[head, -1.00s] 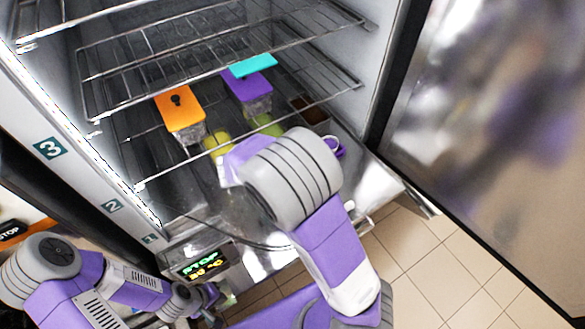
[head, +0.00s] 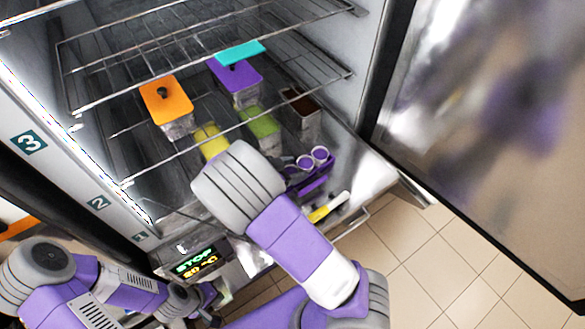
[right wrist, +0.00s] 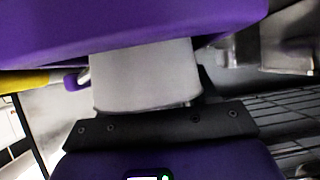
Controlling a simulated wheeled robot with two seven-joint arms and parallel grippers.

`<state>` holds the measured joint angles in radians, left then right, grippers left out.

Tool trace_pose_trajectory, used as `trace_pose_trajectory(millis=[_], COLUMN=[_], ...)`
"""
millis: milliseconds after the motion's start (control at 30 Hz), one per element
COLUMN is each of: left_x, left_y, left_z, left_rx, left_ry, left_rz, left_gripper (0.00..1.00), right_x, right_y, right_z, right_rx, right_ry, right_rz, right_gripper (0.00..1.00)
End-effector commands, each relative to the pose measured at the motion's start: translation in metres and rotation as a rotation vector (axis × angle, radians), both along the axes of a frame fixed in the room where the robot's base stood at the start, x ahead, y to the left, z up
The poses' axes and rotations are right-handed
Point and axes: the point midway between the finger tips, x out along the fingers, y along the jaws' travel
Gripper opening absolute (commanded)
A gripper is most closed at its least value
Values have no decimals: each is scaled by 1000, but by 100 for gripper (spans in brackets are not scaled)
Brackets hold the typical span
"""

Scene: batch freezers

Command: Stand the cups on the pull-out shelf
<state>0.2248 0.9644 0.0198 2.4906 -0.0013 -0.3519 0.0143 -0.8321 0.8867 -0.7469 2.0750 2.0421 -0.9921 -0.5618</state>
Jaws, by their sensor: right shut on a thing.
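Two round purple cup-like things with pale rims (head: 312,159) show in the head view, at a purple holder (head: 313,183) on the metal ledge (head: 358,180) low in the open freezer; I cannot tell whether this ledge is the pull-out shelf. My right arm passes in front, so its fingertips are hidden there. In the right wrist view my right gripper (right wrist: 150,98) is shut on a pale grey block-like thing (right wrist: 145,80), between purple and black parts; I cannot tell whether it is a cup. My left gripper (head: 208,296) is low at left, away from the cups, its jaws unclear.
Orange (head: 165,100), purple (head: 235,80), green (head: 260,130) and yellow (head: 210,142) lidded boxes stand inside, with a brown-topped one (head: 302,105). A wire rack (head: 140,50) hangs above. A yellow-and-white tool (head: 330,207) lies on the ledge's front. The open door (head: 480,140) stands right.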

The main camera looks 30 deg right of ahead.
Motion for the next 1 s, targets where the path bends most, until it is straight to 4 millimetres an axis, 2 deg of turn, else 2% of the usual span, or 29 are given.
trace_pose_trajectory(millis=[33,67,200,567,733,1000], left_x=[0,0,0,0,0,0], left_y=[0,0,0,0,0,0], left_z=[0,0,0,0,5,13], left_rx=[0,0,0,0,0,0], left_ry=[0,0,0,0,0,0], left_rz=[0,0,0,0,0,0], left_gripper=[0,0,0,0,0,0], right_x=[0,0,0,0,-2,-9], right_y=[0,0,0,0,21,72], right_z=[-1,-2,-2,2,14,42], right_rx=[-2,0,0,0,2,2], right_ry=[1,0,0,0,0,-3], right_rz=[0,0,0,1,3,3], right_gripper=[12,61,83,84,84,84])
